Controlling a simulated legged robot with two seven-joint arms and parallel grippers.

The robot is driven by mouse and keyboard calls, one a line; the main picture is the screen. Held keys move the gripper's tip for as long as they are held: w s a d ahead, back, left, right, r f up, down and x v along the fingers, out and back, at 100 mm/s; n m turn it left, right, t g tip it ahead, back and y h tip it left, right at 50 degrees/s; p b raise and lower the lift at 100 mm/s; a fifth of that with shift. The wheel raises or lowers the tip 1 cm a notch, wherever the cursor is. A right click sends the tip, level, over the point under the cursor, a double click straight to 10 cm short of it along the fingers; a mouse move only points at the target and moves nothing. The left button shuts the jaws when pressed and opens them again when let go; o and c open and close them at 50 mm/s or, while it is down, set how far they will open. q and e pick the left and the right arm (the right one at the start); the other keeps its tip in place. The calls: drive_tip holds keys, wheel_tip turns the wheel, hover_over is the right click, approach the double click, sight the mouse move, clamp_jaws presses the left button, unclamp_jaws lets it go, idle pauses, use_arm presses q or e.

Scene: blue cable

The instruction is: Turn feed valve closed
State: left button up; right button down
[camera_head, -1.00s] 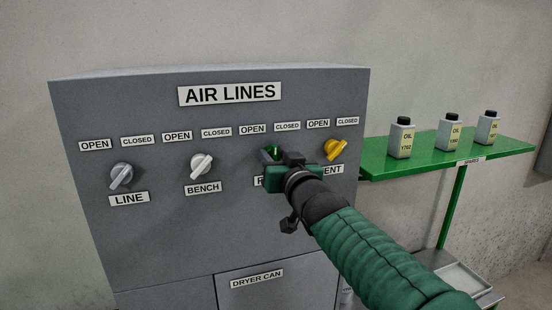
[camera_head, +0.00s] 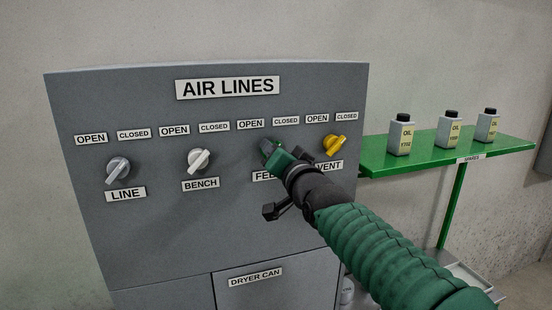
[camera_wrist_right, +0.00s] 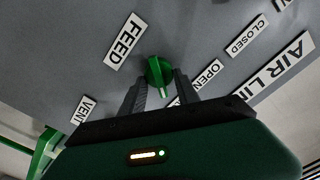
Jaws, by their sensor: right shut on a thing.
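The feed valve is a green knob (camera_wrist_right: 158,71) beside the FEED sign in the right wrist view. My right gripper (camera_wrist_right: 161,90) has one dark finger on each side of the knob and is shut on it. A pale mark on the knob lies between the fingers and points toward the gripper body, not straight at the nearby OPEN sign (camera_wrist_right: 207,74). The feed CLOSED sign (camera_head: 286,121) shows in the head view, up and right of the knob. There, my right gripper (camera_head: 268,150) hides most of the valve. My left gripper is not in view.
The grey AIR LINES cabinet (camera_head: 150,235) also carries the grey line knob (camera_head: 118,169), white bench knob (camera_head: 199,160) and yellow vent knob (camera_head: 334,145), the last close to my gripper. A green shelf (camera_head: 410,160) with oil bottles stands to the right.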

drive_tip(key=shift+f+m+b, duration=0.2)
drive_tip(key=shift+m+b, duration=0.1)
drive_tip(key=shift+m, duration=0.3)
drive_tip(key=c, duration=1.3)
unclamp_jaws()
drive_tip(key=o, duration=0.4)
drive_tip(key=shift+w, duration=0.2)
drive_tip(key=shift+w+a, duration=0.1)
drive_tip(key=shift+w, duration=0.05)
